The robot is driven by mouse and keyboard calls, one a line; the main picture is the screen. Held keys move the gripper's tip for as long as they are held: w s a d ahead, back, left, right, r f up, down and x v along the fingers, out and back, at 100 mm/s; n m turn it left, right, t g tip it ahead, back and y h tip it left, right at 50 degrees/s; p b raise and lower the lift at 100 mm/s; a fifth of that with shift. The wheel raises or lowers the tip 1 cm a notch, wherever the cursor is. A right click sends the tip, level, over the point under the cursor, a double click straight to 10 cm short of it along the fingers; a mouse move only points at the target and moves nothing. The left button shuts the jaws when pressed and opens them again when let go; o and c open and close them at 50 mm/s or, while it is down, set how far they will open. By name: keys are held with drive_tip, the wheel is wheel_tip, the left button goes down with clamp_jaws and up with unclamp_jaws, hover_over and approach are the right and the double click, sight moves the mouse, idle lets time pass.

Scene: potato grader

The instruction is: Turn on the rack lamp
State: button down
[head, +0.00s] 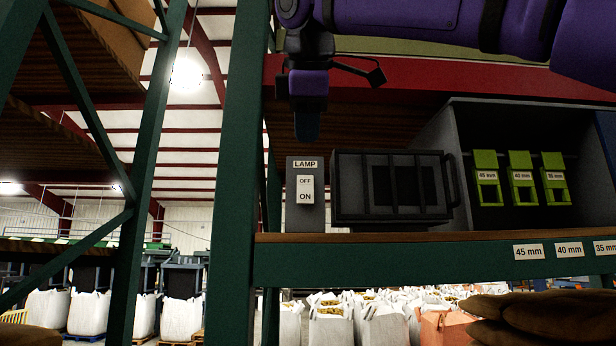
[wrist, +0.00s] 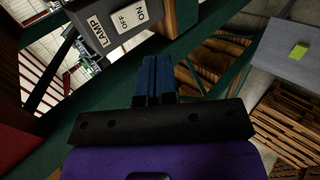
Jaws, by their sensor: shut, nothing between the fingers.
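The lamp switch is a grey box (head: 291,214) labelled LAMP, on the rack shelf beside the green upright. Its white rocker (head: 306,189) has OFF at the top and ON at the bottom. The box also shows in the wrist view (wrist: 84,52), with its rocker (wrist: 130,15) at the top. Beside it stands a dark caged unit (head: 391,188), which looks like the lamp and appears unlit. My gripper (head: 306,138) is shut and empty, pointing down just above the LAMP label in the head view. In the wrist view its blue fingertips (wrist: 156,62) are below the box, apart from the rocker.
The green upright (head: 237,170) is close on the left. The shelf edge (head: 420,262) runs below. Brown sacks (head: 530,318) are at the lower right.

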approach(305, 200)
drive_tip(key=x, duration=0.4)
drive_tip(key=s+f+x, duration=0.1)
drive_tip(key=x, duration=0.1)
drive_tip(key=shift+w+f, duration=0.15)
drive_tip(key=shift+w, duration=0.6)
drive_tip(key=shift+w+f+t, duration=0.1)
drive_tip(key=shift+w+t, duration=0.15)
drive_tip(key=shift+t, duration=0.05)
